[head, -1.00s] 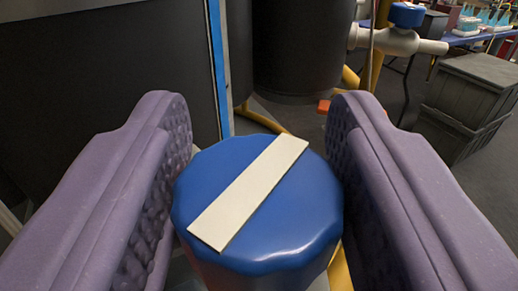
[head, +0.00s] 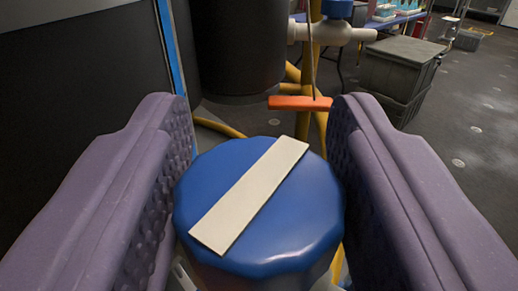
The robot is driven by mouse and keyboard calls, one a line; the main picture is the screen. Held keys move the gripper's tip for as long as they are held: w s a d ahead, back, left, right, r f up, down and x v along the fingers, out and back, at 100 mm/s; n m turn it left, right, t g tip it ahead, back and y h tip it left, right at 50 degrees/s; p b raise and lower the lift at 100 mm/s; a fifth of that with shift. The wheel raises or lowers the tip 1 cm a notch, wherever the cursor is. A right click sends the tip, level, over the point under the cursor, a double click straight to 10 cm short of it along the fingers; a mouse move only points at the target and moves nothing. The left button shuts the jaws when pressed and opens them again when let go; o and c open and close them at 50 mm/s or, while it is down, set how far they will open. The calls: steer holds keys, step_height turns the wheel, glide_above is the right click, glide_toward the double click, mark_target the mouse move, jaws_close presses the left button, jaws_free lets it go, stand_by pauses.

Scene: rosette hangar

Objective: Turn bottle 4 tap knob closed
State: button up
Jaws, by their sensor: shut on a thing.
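A round blue tap knob (head: 290,228) with a scalloped rim fills the lower middle of the head view. A cream bar marking (head: 250,195) lies diagonally across its top, from lower left to upper right. My gripper (head: 260,185) has its two purple padded fingers on either side of the knob, shut on it. The lower part of the knob and whatever it sits on are mostly hidden. No number shows on the knob, so I cannot tell from the picture which bottle it belongs to.
A dark cylindrical vessel (head: 238,50) stands behind, with a black panel (head: 75,80) at left. A white valve pipe (head: 335,34) with another blue knob (head: 337,9) is beyond. An orange bar (head: 299,103), yellow tubes and grey crates (head: 402,68) stand farther back. Open floor lies at right.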

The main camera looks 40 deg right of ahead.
mark_target(265, 274)
steer(key=o, duration=1)
steer(key=shift+r, duration=0.1)
steer(key=shift+c, duration=0.2)
steer(key=p+v, duration=0.1)
steer(key=v, duration=0.6)
steer(key=shift+s+a, duration=0.25)
